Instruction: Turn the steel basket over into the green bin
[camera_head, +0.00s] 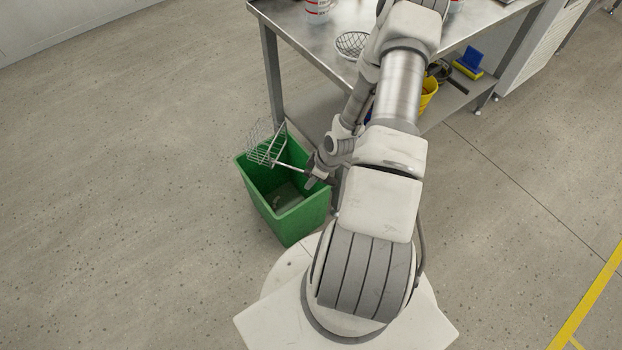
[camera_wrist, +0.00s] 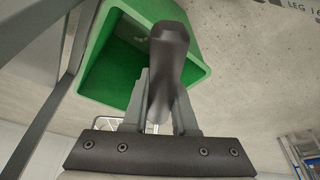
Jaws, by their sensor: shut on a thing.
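The steel basket (camera_head: 265,147) is a wire mesh basket on a long handle, held above the far left rim of the green bin (camera_head: 313,215). It looks tipped on its side; I cannot tell exactly which way its mouth faces. My gripper (camera_head: 314,178) is shut on the handle, over the bin's right side. In the wrist view, the dark handle grip (camera_wrist: 168,60) stands between the fingers, and some basket wire (camera_wrist: 131,124) shows behind the gripper. The bin (camera_wrist: 97,85) opens beyond it. Small pale, unclear bits lie on the bin floor.
A steel table (camera_head: 290,25) stands behind the bin, with a round wire basket (camera_head: 352,44) and a red-and-white tub (camera_head: 318,8) on top. A yellow bucket (camera_head: 428,94) and a blue-and-yellow item (camera_head: 469,63) are on its lower shelf. The floor left is clear.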

